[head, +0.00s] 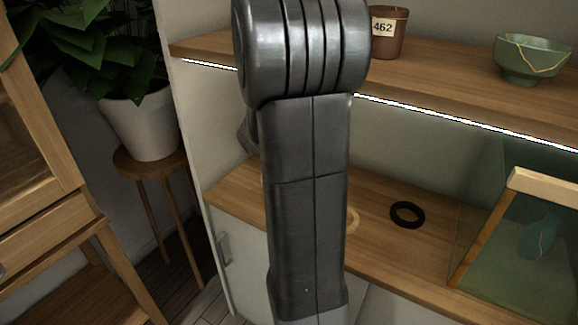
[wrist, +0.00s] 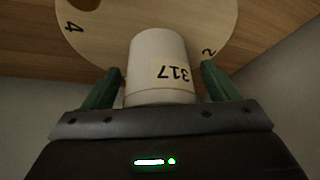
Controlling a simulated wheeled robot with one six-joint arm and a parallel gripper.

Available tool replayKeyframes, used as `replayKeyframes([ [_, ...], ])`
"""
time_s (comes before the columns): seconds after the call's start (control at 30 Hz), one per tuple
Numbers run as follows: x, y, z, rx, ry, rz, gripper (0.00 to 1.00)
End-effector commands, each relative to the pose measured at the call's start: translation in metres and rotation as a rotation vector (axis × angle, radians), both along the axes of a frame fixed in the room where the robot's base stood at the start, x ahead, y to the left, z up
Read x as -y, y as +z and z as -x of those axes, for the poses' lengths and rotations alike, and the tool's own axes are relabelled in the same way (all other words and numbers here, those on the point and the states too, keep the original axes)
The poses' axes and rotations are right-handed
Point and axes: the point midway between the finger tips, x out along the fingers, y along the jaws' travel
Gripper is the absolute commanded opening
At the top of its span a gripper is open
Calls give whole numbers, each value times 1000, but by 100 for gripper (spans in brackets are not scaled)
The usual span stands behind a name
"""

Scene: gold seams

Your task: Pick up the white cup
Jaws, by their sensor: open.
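The white cup (wrist: 158,62) carries a label reading 317, which appears upside down in the wrist view. It stands on a round pale wooden disc (wrist: 110,32) marked with numbers. My gripper (wrist: 161,70) is open, with one green finger on each side of the cup. A narrow gap shows beside the right finger; whether the left finger touches is hard to tell. In the head view my dark arm fills the middle, and neither the white cup nor my gripper shows.
A brown cup (head: 388,36) labelled 462 and a green gold-seamed bowl (head: 531,62) stand on the upper shelf (head: 440,72). Below are a black ring (head: 407,215) and a glass tank (head: 489,236). A potted plant (head: 140,125) and a wooden cabinet (head: 45,215) are left.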

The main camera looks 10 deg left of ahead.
Motion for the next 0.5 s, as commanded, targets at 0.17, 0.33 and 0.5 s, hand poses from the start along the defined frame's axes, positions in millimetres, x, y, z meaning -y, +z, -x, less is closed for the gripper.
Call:
replayKeyframes([
  [0.17,0,0,0,0,0,0,55],
  [0.33,0,1,0,1,0,0,28],
  [0.5,0,1,0,1,0,0,28],
])
